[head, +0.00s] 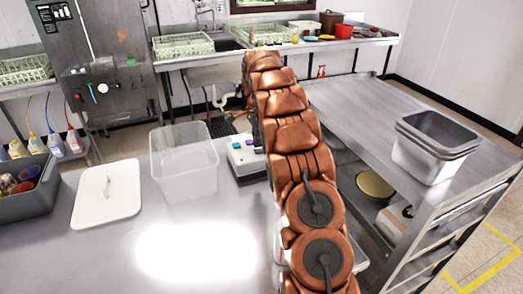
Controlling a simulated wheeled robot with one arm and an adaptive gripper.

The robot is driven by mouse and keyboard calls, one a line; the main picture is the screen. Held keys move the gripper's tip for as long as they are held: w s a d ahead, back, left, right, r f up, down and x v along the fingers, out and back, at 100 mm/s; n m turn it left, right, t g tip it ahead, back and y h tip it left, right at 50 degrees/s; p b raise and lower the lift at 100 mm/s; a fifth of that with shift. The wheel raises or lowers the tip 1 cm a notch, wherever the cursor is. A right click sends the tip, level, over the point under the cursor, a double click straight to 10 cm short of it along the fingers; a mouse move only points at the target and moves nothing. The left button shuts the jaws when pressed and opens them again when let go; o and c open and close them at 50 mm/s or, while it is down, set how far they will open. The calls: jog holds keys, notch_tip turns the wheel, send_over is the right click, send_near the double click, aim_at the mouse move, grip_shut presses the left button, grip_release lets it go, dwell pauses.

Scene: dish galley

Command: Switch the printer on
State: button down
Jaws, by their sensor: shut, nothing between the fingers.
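A small white device (243,154), apparently the printer, stands on the steel counter near its far edge, just right of a clear plastic bin. It has a dark lower part, and small green and purple spots show on its top. My copper-coloured arm rises in front of its right side and hides part of it. I cannot tell whether the printer is on. My gripper is not visible in the head view.
The clear bin (184,163), a white lid (107,195) and a grey tub (37,200) stand on the counter (190,245). Its front middle is clear. At right, a steel table (360,115) holds stacked metal pans (432,150). A sink bench runs along the back.

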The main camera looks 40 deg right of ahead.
aim_at(257, 151)
jog(key=shift+f+b, duration=0.5)
jog(key=shift+f, duration=0.7)
dwell(1.3)
jog(key=shift+r, duration=0.1)
jog(key=shift+r+p, duration=1.1)
jog(key=shift+r, duration=2.3)
